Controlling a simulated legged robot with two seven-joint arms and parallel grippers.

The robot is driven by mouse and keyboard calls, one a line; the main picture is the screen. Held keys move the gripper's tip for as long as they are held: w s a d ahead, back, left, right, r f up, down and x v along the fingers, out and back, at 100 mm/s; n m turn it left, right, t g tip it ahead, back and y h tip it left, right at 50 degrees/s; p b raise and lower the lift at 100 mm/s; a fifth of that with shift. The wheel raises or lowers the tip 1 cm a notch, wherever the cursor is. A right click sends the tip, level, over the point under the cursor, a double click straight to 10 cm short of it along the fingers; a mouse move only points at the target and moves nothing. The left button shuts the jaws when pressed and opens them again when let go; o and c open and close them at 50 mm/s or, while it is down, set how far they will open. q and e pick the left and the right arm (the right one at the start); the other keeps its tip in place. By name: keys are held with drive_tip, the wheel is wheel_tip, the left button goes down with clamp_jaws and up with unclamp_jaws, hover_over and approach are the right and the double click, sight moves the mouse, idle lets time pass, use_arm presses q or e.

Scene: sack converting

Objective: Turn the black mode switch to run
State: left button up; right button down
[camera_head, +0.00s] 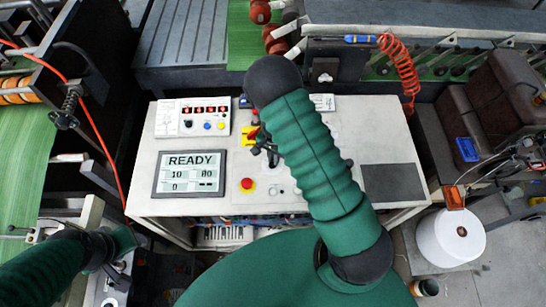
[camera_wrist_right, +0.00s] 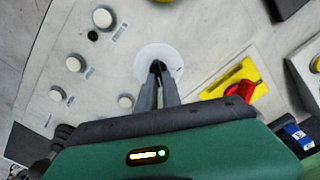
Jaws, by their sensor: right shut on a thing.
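The black mode switch sits at the centre of a round pale plate (camera_wrist_right: 178,58) on the sloped control panel in the right wrist view. Only a dark bit of the switch shows between my fingertips. My right gripper (camera_wrist_right: 157,72) is shut on it, and its fingers point down at the plate. In the head view my right gripper (camera_head: 268,150) is over the middle of the white console (camera_head: 215,160), partly hidden by my green forearm. The switch is hidden there. My left gripper (camera_head: 124,240) is at the lower left, off the console; its fingers do not show clearly.
A red rotary switch (camera_wrist_right: 240,92) on a yellow plate is close to my right gripper. Several white knobs (camera_wrist_right: 104,18) are on the other side. A red emergency button (camera_head: 247,185) and a READY screen (camera_head: 189,173) are on the console.

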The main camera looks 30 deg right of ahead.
drive_tip(key=shift+d+r+m, duration=0.1)
drive_tip(key=shift+m, duration=1.1)
drive_tip(key=c, duration=1.5)
unclamp_jaws()
wheel_tip(320, 180, up, 17)
drive_tip(key=shift+f+b, duration=0.15)
drive_tip(key=shift+b, duration=0.95)
